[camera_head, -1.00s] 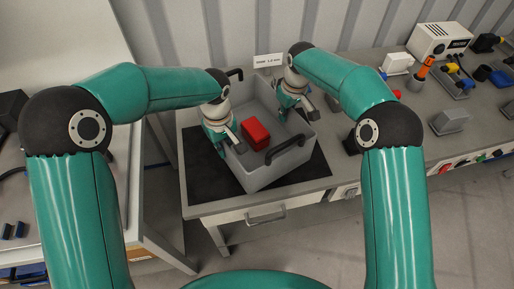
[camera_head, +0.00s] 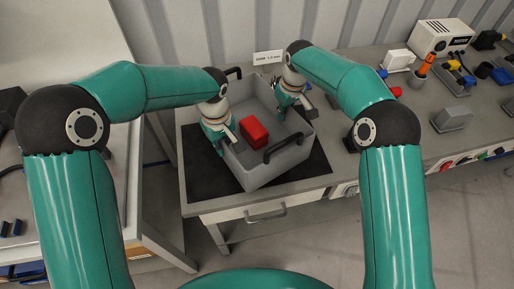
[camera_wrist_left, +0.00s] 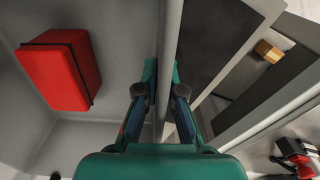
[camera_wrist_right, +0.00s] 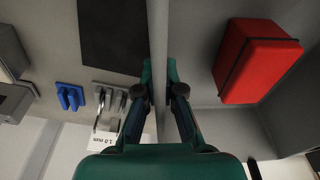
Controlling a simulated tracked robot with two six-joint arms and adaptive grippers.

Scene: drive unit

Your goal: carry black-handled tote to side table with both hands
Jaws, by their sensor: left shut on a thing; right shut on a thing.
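The grey tote (camera_head: 272,174) with black handles (camera_head: 284,149) sits over the dark mat (camera_head: 207,178) on the side table; whether its base touches the mat I cannot tell. A red box (camera_head: 254,131) lies inside it, and also shows in the left wrist view (camera_wrist_left: 62,70) and the right wrist view (camera_wrist_right: 256,62). My left gripper (camera_head: 226,147) is shut on the tote's left wall, whose rim runs between the fingers in the left wrist view (camera_wrist_left: 165,75). My right gripper (camera_head: 290,112) is shut on the opposite wall, seen between the fingers in the right wrist view (camera_wrist_right: 158,80).
A small sign (camera_head: 268,58) stands behind the tote. The bench at right holds a white device (camera_head: 440,38), an orange-handled tool (camera_head: 426,64) and several fixtures. Another table (camera_head: 150,225) stands at left, with a gap of floor between.

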